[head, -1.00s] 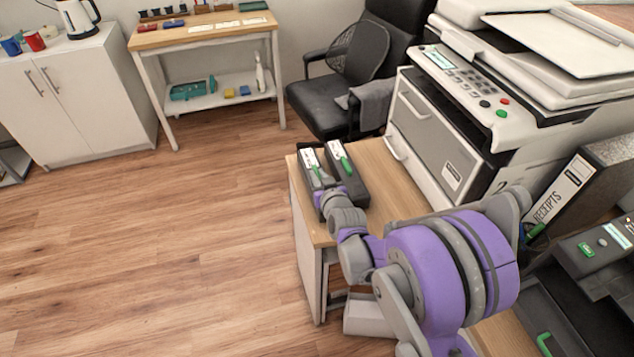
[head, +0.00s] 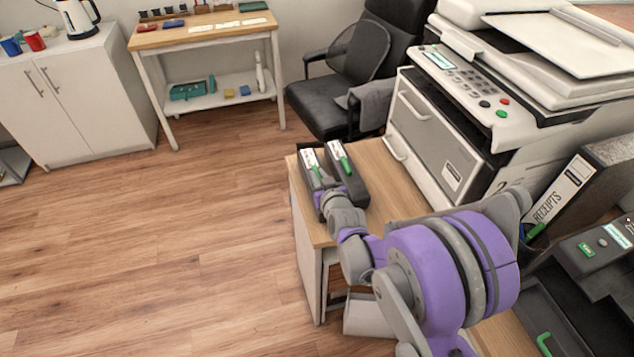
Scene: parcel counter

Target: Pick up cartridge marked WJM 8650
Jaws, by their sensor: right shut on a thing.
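Two long dark cartridges with white labels and green parts lie side by side on the wooden stand (head: 385,165). The left cartridge (head: 309,158) is partly covered by my right gripper. The right cartridge (head: 352,180) lies close beside it. The label print is too small to read, so I cannot tell which is WJM 8650. My right gripper (head: 325,190) is shut on the left cartridge at its near part; the fingertips are mostly hidden by my wrist. Whether the cartridge is clear of the stand I cannot tell. My left gripper is out of view.
A large printer (head: 450,140) stands right of the stand. A RECEIPTS binder (head: 565,190) and a dark device (head: 600,245) are at the right. A black chair (head: 335,100) is behind. A wooden bench (head: 205,38) and white cabinet (head: 75,95) stand farther back. The left floor is clear.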

